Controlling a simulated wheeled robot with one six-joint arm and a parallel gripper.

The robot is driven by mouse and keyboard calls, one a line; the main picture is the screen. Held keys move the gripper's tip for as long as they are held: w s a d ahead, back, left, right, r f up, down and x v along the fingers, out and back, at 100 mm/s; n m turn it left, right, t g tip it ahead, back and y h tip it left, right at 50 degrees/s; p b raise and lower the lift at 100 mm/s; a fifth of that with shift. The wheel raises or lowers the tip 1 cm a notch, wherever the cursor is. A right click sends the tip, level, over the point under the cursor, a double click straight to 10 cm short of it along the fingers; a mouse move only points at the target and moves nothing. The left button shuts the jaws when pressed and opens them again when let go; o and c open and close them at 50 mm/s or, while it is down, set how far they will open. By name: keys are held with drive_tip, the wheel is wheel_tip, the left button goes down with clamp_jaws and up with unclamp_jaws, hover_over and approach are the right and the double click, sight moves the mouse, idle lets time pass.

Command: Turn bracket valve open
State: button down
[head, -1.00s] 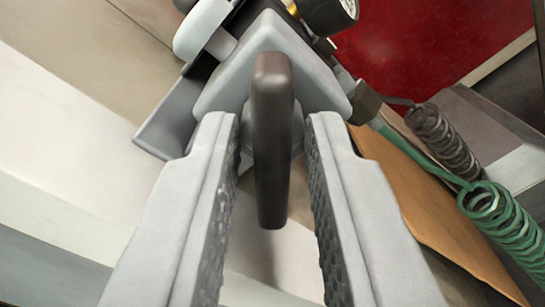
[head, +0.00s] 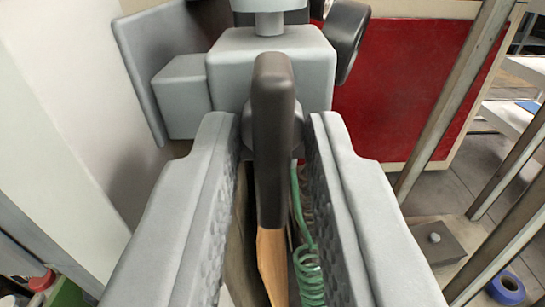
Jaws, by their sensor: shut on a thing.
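The bracket valve has a grey block body (head: 272,65) with a grey bracket plate (head: 140,75) on its left. Its dark brown lever handle (head: 272,130) stands in front of the body and points straight down in the picture. My gripper (head: 272,138) has one textured finger on each side of the handle and is shut on it. The handle's pivot is hidden behind the lever.
A green coiled hose (head: 307,265) hangs below, behind my right finger. A red panel (head: 405,85) stands behind on the right, with metal posts (head: 455,100) in front. A pale wall (head: 60,110) is on the left. A blue tape roll (head: 506,287) lies lower right.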

drive_tip(key=shift+f+n, duration=0.1)
drive_tip(key=shift+n, duration=0.2)
idle(0.4)
drive_tip(key=c, duration=1.5)
unclamp_jaws()
drive_tip(key=s, duration=1.7)
drive_tip(key=shift+s+a, duration=0.25)
drive_tip(key=shift+a, duration=0.05)
